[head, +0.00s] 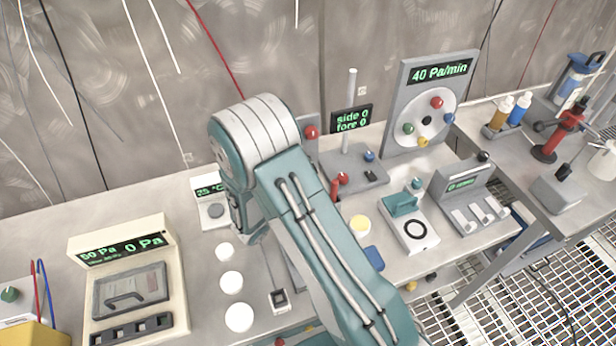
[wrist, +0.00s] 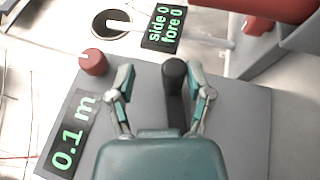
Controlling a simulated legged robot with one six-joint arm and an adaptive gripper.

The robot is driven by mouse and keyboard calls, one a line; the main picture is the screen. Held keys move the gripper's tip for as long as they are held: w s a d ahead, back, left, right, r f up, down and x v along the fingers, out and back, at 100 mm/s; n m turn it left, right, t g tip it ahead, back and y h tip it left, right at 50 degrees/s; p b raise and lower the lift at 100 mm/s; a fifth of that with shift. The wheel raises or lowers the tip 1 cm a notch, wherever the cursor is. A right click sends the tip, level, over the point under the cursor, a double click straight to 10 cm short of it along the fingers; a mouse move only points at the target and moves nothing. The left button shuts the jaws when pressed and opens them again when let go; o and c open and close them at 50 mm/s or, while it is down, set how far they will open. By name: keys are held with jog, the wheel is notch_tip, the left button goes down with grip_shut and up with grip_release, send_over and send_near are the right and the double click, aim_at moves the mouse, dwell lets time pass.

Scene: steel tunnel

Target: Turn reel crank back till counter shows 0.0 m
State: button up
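In the wrist view the grey reel housing (wrist: 240,120) fills the middle. Its counter (wrist: 72,135) reads 0.1 m in green. A dark upright crank handle (wrist: 174,76) stands between the two fingers of my gripper (wrist: 160,70). The fingers are apart, with a clear gap on the left of the handle and a smaller one on the right. A red knob (wrist: 94,62) sits at the housing's upper left corner. In the head view my arm hides the gripper and the crank.
A "side 0 fore 0" display (head: 352,118) stands behind a joystick box with a red lever (head: 340,183). A dial panel (head: 430,105) reads 40 Pa/min. A pressure box (head: 125,275) stands at left. White round discs (head: 231,282) lie left of my arm.

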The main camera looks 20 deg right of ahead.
notch_tip(320, 180, up, 7)
jog(key=shift+r, duration=0.15)
jog(key=shift+a, duration=0.1)
